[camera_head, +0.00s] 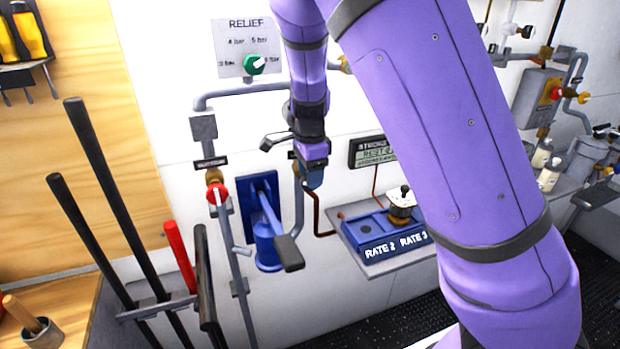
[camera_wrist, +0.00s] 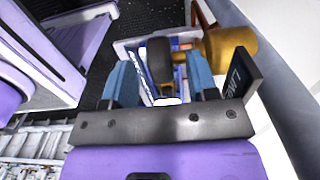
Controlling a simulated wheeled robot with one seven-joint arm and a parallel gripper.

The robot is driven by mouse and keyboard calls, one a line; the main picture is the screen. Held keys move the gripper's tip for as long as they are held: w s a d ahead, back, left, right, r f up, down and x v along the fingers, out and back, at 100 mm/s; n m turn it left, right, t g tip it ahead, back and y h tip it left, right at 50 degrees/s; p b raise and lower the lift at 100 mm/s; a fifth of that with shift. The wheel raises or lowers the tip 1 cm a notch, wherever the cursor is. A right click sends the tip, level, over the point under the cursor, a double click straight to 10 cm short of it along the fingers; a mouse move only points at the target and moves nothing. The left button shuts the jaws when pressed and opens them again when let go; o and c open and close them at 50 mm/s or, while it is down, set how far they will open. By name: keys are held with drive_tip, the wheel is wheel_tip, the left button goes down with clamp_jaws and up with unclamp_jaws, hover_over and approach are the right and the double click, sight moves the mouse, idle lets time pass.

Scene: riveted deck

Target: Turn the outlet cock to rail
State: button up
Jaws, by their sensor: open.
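In the wrist view a brass cock body (camera_wrist: 230,48) shows at the upper right, with a dark rounded handle (camera_wrist: 160,58) that has a white tip. I take this for the outlet cock. My gripper (camera_wrist: 159,70) is open, its two blue fingers on either side of the handle; I cannot tell if they touch it. A black plate (camera_wrist: 238,86) with lettering like "LINE" stands beside the right finger. In the head view my gripper (camera_head: 313,178) is at the wall pipework and hides the cock. The handle's setting cannot be read.
A red-handled cock (camera_head: 217,192) and a blue hand pump (camera_head: 268,235) are left of my gripper. The relief panel (camera_head: 246,48) with a green knob is above. A blue rate box (camera_head: 385,235) and a display (camera_head: 372,152) are on the right. Long bars (camera_head: 110,190) stand at left.

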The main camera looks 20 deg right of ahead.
drive_tip(key=shift+f, duration=0.75)
drive_tip(key=shift+c, duration=0.2)
drive_tip(key=c, duration=0.9)
drive_tip(key=shift+a+f+h, duration=0.1)
drive_tip(key=shift+a+h, duration=0.15)
drive_tip(key=shift+h, duration=2.25)
drive_tip(key=o, duration=0.9)
drive_tip(key=shift+o, duration=0.2)
